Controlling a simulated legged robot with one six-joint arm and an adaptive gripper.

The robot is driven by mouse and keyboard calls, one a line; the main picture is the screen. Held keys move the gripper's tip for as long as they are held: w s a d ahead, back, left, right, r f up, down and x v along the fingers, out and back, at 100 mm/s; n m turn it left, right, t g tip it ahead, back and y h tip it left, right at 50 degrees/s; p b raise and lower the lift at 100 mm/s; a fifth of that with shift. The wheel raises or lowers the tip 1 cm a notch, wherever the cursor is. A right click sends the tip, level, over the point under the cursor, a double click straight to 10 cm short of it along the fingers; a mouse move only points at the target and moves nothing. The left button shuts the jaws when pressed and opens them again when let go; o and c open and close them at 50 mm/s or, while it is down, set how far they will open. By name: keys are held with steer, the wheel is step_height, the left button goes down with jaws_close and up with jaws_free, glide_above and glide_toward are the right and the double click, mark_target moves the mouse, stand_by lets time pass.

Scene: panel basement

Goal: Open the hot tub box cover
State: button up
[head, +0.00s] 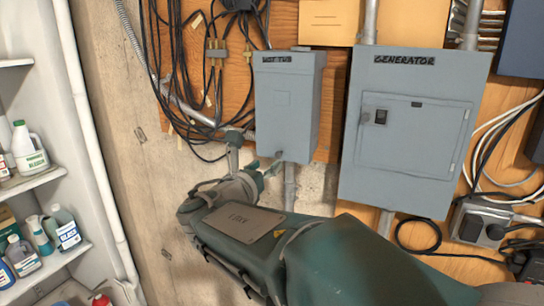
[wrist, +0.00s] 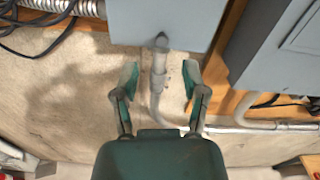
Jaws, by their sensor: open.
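The grey hot tub box (head: 287,105), labelled "HOT TUB", hangs on the wooden panel with its cover shut. In the wrist view the lower part of the box (wrist: 185,18) fills the top middle.
The larger grey generator box (head: 405,135) is close to the right, its door shut. Black cables (head: 185,70) hang to the left. A white shelf (head: 35,180) with bottles stands at far left. Bare wall (head: 150,150) shows between shelf and panel.

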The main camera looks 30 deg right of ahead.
mark_target(277, 156)
steer(key=x, duration=0.6)
steer(key=shift+d, duration=0.1)
jaws_close()
